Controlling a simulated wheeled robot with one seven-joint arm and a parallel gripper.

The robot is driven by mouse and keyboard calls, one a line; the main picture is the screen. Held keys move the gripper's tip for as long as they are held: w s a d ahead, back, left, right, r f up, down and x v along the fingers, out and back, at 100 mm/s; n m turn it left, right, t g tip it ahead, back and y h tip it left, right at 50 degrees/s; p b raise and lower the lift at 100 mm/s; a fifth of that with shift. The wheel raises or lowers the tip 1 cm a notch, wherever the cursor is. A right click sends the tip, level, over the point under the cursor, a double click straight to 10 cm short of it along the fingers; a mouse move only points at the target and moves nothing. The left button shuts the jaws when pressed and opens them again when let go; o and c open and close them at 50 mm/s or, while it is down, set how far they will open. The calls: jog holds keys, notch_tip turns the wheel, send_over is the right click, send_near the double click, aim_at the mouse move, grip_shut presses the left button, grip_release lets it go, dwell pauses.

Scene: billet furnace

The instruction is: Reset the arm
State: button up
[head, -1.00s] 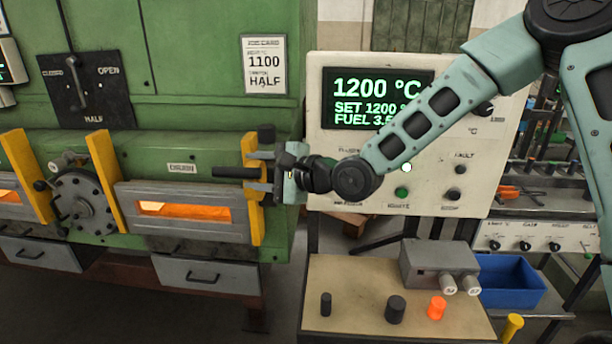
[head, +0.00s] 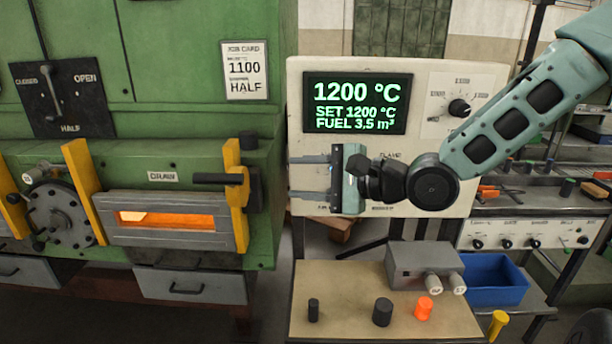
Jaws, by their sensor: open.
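My gripper (head: 312,178) is open and empty. Its two fingers point left, one above the other, in front of the lower left part of the control panel (head: 472,190). It is apart from the black handle (head: 218,179) on the yellow latch of the draw door, which lies to its left. The draw door (head: 125,232) is down, and its slot glows orange. My arm reaches in from the upper right and hides part of the panel's lower half. The panel display (head: 357,104) reads 1200 °C, set 1200 °C, fuel 3.5 m³.
A small table (head: 345,290) below the arm bears two dark cylinders, a glowing orange piece (head: 423,308) and a grey box (head: 425,262). A blue bin (head: 495,285) stands to its right. The green furnace (head: 185,50) with a lever plate (head: 60,97) fills the left.

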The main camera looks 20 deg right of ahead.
jog(key=shift+d, duration=0.1)
dwell(0.5)
jog(key=s+a+f+n+g+h+b, duration=0.25)
jog(key=s+f+n+h, duration=0.2)
jog(key=f, duration=0.45)
jog(key=s+a+f+n+g+h+b, duration=0.1)
jog(key=s+f+n+g+h+b, duration=0.25)
jog(key=f+n, duration=0.4)
jog(key=s+f+n+g+h+b, duration=0.1)
jog(key=s+n, duration=0.3)
jog(key=s, duration=0.4)
jog(key=s+d+f+n+g+h+b, duration=0.1)
jog(key=s+f+n+g+h+b, duration=0.1)
jog(key=s, duration=0.7)
jog(key=n+g+b, duration=0.1)
jog(key=n+b, duration=0.1)
jog(key=shift+s+d+f+n+h, duration=0.2)
jog(key=shift+s+d+n+h, duration=0.1)
jog(key=shift+n, duration=0.1)
jog(key=shift+w, duration=0.1)
